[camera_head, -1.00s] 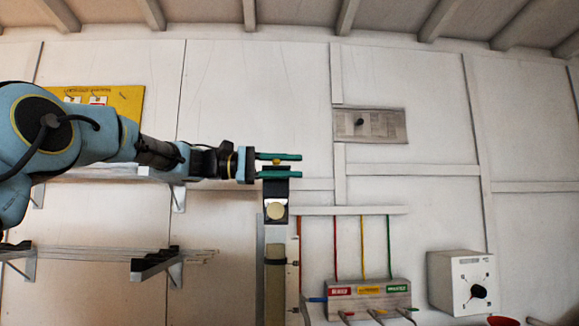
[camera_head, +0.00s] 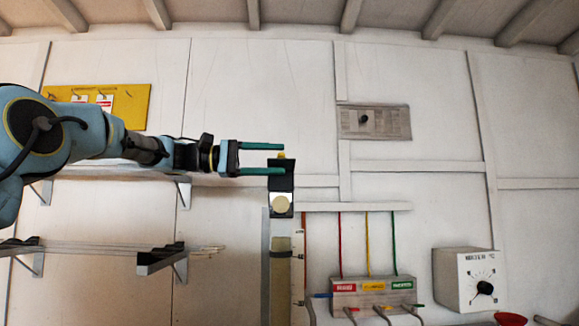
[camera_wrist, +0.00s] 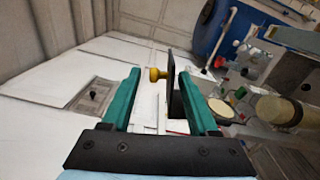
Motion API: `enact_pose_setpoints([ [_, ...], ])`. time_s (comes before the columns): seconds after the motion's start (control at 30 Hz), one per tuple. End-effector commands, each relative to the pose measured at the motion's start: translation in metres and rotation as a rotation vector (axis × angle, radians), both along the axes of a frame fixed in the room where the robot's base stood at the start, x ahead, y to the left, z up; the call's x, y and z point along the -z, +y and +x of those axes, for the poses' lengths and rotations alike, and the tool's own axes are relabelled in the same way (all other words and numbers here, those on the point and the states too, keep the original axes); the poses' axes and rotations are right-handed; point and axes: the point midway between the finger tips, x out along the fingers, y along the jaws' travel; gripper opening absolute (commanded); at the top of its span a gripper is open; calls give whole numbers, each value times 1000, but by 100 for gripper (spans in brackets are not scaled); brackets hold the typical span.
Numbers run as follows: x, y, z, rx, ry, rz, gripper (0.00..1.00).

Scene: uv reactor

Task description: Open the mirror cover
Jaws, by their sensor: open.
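The mirror cover is a small black plate (camera_head: 281,180) with a yellow knob (camera_head: 281,156), at the top of a column above a round cream disc (camera_head: 281,204). In the wrist view the black plate (camera_wrist: 174,92) is seen nearly edge-on, its yellow knob (camera_wrist: 157,74) pointing left. My gripper (camera_head: 283,159) is open and empty, one finger above the knob and one below it. In the wrist view the knob and plate lie between the two fingers of my gripper (camera_wrist: 160,76), with the plate close to the right finger; contact cannot be told.
The column (camera_head: 280,270) stands below the cover. To its right are a box with coloured labels (camera_head: 372,294) and a white dial box (camera_head: 467,281). Shelves (camera_head: 110,250) and a yellow board (camera_head: 125,103) are on the left wall. The wall above the gripper is clear.

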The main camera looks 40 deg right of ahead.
Motion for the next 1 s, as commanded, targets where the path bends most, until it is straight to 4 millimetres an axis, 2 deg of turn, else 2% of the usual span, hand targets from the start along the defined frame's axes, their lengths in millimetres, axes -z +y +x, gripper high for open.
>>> enact_pose_setpoints([
  [0.1, 3, 19, 16, -3, -1, -2, 60],
  [0.33, 1, 40, 32, 0, -1, -1, 60],
  [1.0, 3, 43, 36, -6, -3, 8, 60],
])
